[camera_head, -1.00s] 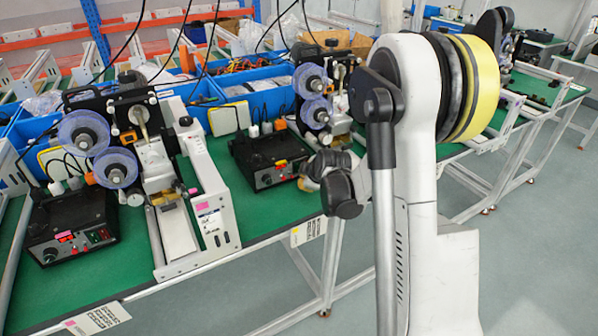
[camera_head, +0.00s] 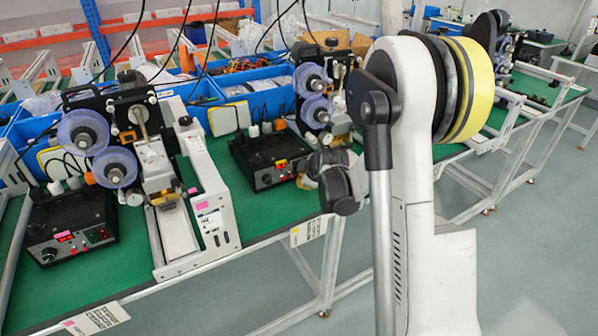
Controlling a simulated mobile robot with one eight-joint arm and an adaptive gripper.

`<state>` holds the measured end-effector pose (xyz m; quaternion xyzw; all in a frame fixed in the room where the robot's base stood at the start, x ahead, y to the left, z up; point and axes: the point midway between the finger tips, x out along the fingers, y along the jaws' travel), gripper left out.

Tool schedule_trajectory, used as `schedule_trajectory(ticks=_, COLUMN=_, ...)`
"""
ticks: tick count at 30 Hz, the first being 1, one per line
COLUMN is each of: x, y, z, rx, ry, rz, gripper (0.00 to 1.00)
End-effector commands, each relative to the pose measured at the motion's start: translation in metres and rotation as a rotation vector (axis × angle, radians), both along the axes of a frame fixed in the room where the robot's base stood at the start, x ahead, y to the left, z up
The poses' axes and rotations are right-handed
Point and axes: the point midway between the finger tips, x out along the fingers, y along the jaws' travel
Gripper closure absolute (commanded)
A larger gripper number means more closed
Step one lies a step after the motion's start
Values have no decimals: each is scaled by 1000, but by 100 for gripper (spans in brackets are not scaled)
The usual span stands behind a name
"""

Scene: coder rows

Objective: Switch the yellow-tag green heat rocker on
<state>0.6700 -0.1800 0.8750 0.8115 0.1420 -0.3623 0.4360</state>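The yellow tag (camera_head: 281,163) sits on the front of the right black control box (camera_head: 262,155), which has a lit red display and a knob on its front. The green rocker is too small or hidden to make out, and I cannot tell its position. My gripper (camera_head: 322,161) is only partly seen as a dark shape at the end of my arm, just right of the box's front corner. Its fingertips cannot be made out, and neither can any contact with the box.
A similar black box (camera_head: 66,230) with a pink tag (camera_head: 63,235) stands at the left. Coder machines with blue reels (camera_head: 83,132) stand beside the boxes. A white frame (camera_head: 212,190) stands between the boxes. Green table (camera_head: 265,215) is bare in front of the right box.

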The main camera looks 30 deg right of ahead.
Motion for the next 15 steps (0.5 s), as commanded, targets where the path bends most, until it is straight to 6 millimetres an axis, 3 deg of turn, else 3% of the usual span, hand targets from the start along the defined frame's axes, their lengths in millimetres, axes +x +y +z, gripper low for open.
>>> schedule_trajectory(ticks=15, x=5, y=0, z=-1, rx=0, ry=0, rz=0, gripper=100)
